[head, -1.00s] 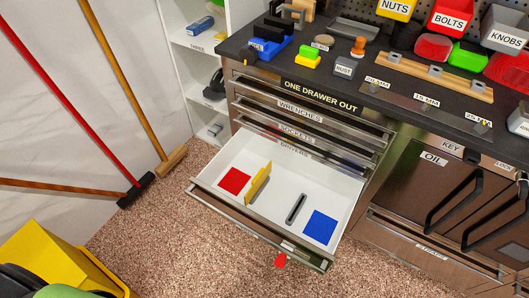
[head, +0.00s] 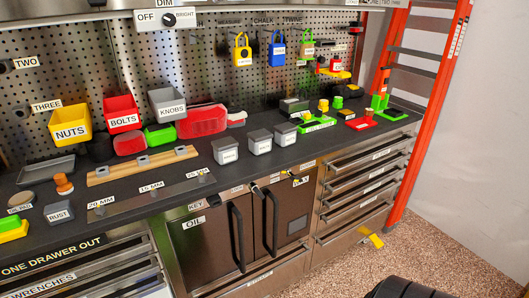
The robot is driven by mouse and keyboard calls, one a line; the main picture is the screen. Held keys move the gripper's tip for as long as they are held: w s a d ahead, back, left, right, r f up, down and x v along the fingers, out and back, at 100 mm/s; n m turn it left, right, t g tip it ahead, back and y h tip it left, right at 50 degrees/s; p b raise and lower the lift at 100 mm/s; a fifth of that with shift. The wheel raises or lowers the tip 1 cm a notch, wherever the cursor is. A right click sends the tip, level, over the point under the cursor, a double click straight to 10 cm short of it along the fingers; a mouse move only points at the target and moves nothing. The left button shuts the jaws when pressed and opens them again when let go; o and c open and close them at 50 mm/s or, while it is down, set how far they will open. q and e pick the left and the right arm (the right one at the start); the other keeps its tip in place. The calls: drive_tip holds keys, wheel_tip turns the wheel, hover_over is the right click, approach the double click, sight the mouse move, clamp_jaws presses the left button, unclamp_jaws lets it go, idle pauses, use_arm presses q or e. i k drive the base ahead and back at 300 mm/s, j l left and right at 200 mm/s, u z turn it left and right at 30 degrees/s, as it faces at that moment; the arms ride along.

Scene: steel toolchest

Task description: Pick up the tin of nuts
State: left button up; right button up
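Three small grey tins with white labels stand in a row on the dark worktop: a left tin (head: 225,150), a middle tin (head: 260,142) and a right tin (head: 285,134). Their labels are too small to read surely, so I cannot tell which holds nuts. A similar grey tin (head: 59,212) labelled RUST stands at the left, near the front edge. A yellow bin (head: 70,122) labelled NUTS hangs on the pegboard.
A wooden rail (head: 143,165) and a steel strip (head: 150,196) lie left of the three tins. A green holder (head: 317,125) stands to their right. Cabinet doors (head: 228,240) are below, and an orange ladder (head: 425,100) stands at right.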

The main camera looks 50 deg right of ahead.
sight(285, 133)
drive_tip(key=z, duration=1.45)
